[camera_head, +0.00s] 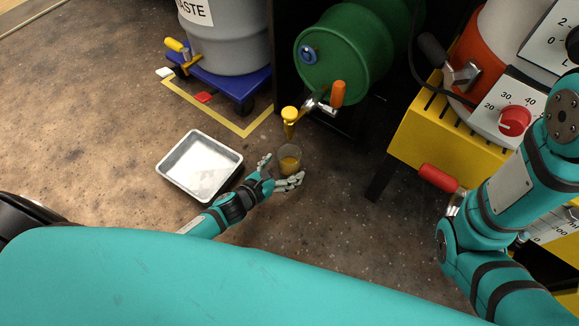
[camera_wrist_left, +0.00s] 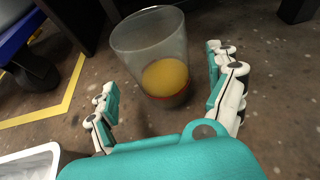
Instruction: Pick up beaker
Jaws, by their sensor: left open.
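The beaker (camera_head: 289,160) is clear and holds some yellow-orange liquid. In the left wrist view the beaker (camera_wrist_left: 155,50) is between and just beyond the fingers, looking slightly tilted through the camera's angle. My left gripper (camera_head: 279,174) is open around the near side of the beaker; it also shows in the left wrist view (camera_wrist_left: 168,104). I cannot tell whether either finger touches the glass. My right gripper is not visible; my right arm shows at the right edge.
A white tray (camera_head: 190,186) lies on the floor left of the left gripper. A grey waste drum (camera_head: 228,40) stands on a blue wheeled dolly (camera_head: 225,84) inside yellow floor tape. A yellow machine (camera_head: 430,125) with a red dial is at right. Floor right of the beaker is clear.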

